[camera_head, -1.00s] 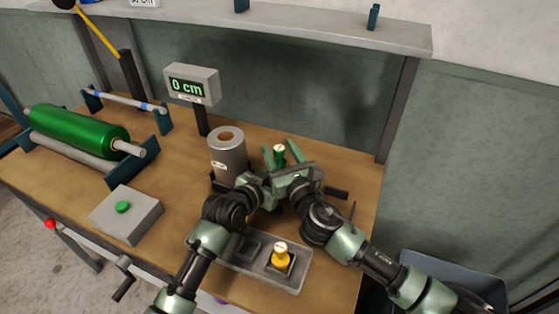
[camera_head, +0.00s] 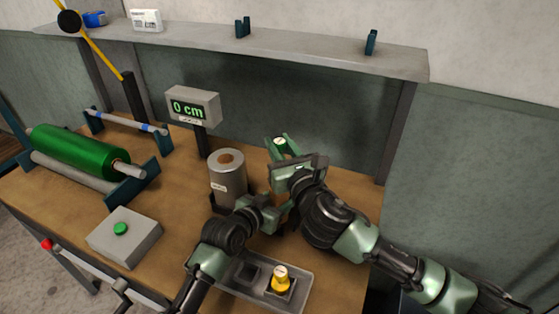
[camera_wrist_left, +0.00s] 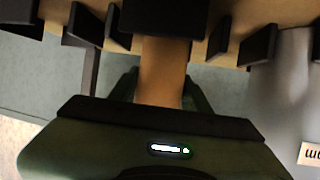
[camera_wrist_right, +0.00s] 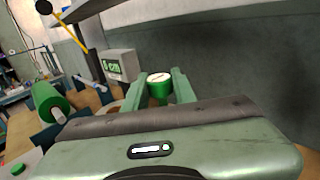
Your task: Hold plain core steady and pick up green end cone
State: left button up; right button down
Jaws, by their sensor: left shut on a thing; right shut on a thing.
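The green end cone (camera_head: 280,141), with a pale top, is between the fingers of my right gripper (camera_head: 283,147). It also shows in the right wrist view (camera_wrist_right: 159,88), gripped between both fingertips above the bench. My left gripper (camera_head: 272,212) is lower and to the left, over the bench beside the grey foil roll. In the left wrist view, a plain brown core (camera_wrist_left: 164,75) lies between its fingers, and they are shut on it. In the head view my grippers mostly hide the core.
A grey foil roll (camera_head: 228,180) stands just left of my grippers. A grey tray (camera_head: 300,292) in front holds a yellow cone (camera_head: 281,280). A green roll (camera_head: 75,150) and a button box (camera_head: 124,237) are at left.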

jog(key=shift+r, duration=0.6)
pick_arm(q)
jog(key=o, duration=1.4)
jog(key=shift+o, duration=0.2)
